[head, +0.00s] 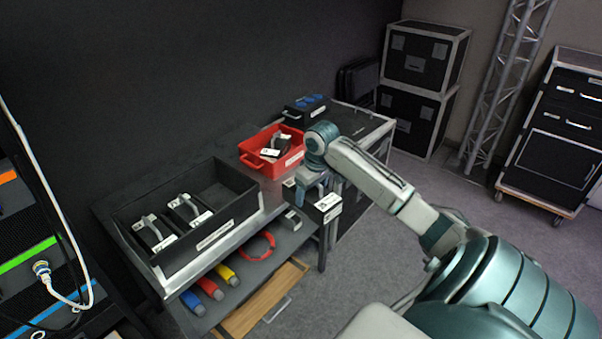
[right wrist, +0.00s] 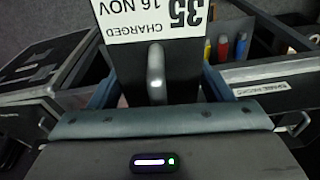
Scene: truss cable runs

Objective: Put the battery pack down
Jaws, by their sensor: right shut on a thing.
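The battery pack (head: 327,206) is a black block with a white label. My right gripper (head: 312,187) is shut on it and holds it just off the right end of the bench. In the right wrist view the gripper (right wrist: 157,88) closes around its grey handle (right wrist: 156,68), and its label (right wrist: 155,18) reads "35", "CHARGED" and "16 NOV", upside down. A black tray (head: 185,259) on the bench holds packs with pale handles (head: 187,207) on its left side; its right side looks empty. My left gripper is not in view.
A red bin (head: 251,160) with dark and white items stands on the bench behind the pack. The lower shelf (head: 246,268) holds blue, red and yellow rolls and a red cable ring (head: 259,246). Black cases stand behind. The floor (head: 440,190) at right is clear.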

